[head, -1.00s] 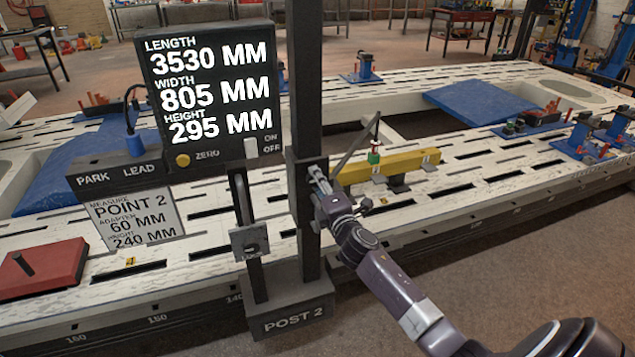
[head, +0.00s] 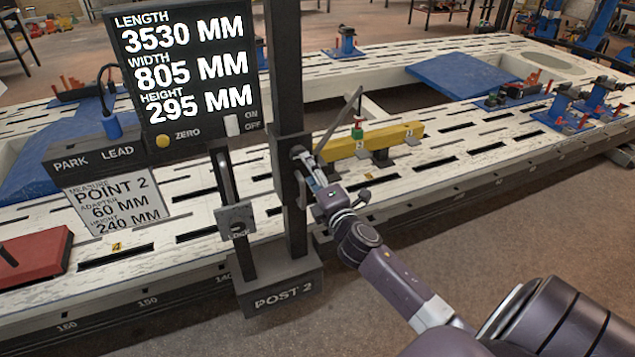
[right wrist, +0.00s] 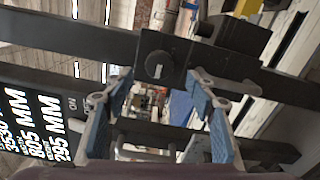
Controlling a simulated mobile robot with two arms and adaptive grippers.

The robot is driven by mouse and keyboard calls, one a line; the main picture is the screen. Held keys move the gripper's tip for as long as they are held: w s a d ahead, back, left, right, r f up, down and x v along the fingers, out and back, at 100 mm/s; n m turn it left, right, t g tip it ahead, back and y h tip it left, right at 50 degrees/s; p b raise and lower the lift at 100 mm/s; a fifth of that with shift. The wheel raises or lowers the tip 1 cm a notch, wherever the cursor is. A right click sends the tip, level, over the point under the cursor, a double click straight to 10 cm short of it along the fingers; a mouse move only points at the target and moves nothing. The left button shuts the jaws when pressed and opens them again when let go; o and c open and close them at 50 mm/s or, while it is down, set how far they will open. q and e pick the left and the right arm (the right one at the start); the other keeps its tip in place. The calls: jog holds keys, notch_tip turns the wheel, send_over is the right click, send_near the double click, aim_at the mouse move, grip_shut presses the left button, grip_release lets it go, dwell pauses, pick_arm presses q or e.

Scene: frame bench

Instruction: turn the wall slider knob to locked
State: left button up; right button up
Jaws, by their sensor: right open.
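A dark slider block (head: 285,172) rides on the tall black post marked POST 2 (head: 288,75). In the right wrist view, a round black knob (right wrist: 158,66) with a short pale mark sits on the dark block (right wrist: 195,58). My right gripper (head: 303,158) is beside the block in the head view and partly covers it. In the right wrist view my right gripper (right wrist: 160,86) is open, its blue-padded fingers on either side below the knob. I cannot tell whether they touch it. My left gripper is not in view.
A display box (head: 182,70) stands left of the post. Below it, a thin upright carries a grey plate (head: 236,219) with lettering like LOCK. A yellow beam (head: 375,140) lies behind my right gripper on the slotted white bench (head: 455,158).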

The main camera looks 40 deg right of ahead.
jog(key=v, duration=0.5)
jog(key=shift+s, duration=0.2)
jog(key=s+a+f+m+g+y, duration=0.1)
jog(key=s+a+f+m+g, duration=0.3)
jog(key=f, duration=0.9)
jog(key=s+d+f+m+g, duration=0.1)
jog(key=s+f, duration=0.4)
jog(key=f, duration=0.8)
jog(key=s+a+f+m+g+y, duration=0.1)
jog(key=s+a+f+m+g, duration=0.3)
jog(key=f, duration=0.9)
jog(key=s+a+f+m+g, duration=0.2)
jog(key=s+f, duration=0.5)
jog(key=s, duration=0.5)
jog(key=s+a+f+m+g+y, duration=0.1)
jog(key=s+a+f+m+g, duration=0.1)
jog(key=s+f, duration=0.5)
jog(key=s+a+f+m+g+y, duration=0.1)
jog(key=s+a+f, duration=0.4)
jog(key=s, duration=1.2)
notch_tip(320, 180, down, 2)
jog(key=shift+a+m+g, duration=0.35)
jog(key=shift+m+g, duration=0.15)
jog(key=shift+g, duration=0.7)
